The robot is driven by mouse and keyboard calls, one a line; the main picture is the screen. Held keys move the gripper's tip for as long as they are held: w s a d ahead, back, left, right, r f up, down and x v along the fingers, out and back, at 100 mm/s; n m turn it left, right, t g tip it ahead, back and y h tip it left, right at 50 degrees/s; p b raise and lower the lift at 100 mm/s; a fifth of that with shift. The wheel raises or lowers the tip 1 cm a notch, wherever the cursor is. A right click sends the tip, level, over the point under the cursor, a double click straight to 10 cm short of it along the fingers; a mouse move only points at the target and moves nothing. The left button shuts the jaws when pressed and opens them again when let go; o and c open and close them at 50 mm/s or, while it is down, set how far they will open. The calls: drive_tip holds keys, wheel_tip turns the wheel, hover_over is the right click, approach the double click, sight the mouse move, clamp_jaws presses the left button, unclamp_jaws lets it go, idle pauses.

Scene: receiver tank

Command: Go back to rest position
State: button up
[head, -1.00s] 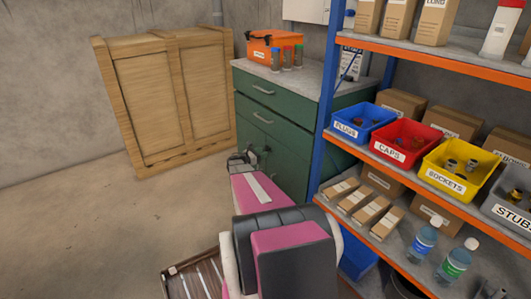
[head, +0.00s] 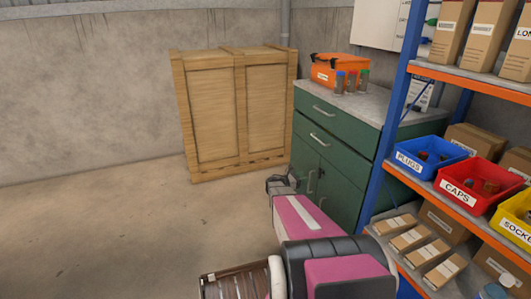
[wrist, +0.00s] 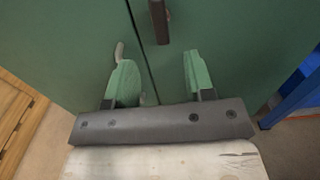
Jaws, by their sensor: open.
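My gripper (wrist: 155,80) is open and empty in the wrist view, its two green-padded fingers apart in front of the green cabinet (wrist: 220,25). In the head view my gripper (head: 283,182) is small, at the far end of my pink and black arm, in front of the left side of the green cabinet (head: 335,160). Its fingers are too small to make out clearly there. A dark handle shows on the cabinet front just beyond the fingers in the wrist view.
A wooden crate (head: 238,110) stands against the wall left of the cabinet. A shelf with a blue post (head: 388,140) and labelled bins stands close on the right. An orange toolbox (head: 338,70) sits on the cabinet. The concrete floor (head: 120,220) at left is clear.

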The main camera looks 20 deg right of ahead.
drive_tip(key=shift+s, duration=0.1)
drive_tip(key=s+a+r+m+y, duration=0.2)
drive_tip(key=s+a+m+y, duration=0.4)
drive_tip(key=a, duration=0.5)
drive_tip(key=s+a+r+m+y, duration=0.2)
drive_tip(key=s+a+m+y, duration=0.4)
drive_tip(key=s+a, duration=0.4)
drive_tip(key=s+a+r+m+g+y, duration=0.1)
drive_tip(key=s+a+r+m+y, duration=0.2)
drive_tip(key=a, duration=1)
drive_tip(key=s+m+y, duration=0.3)
drive_tip(key=s+m, duration=0.1)
drive_tip(key=s, duration=0.1)
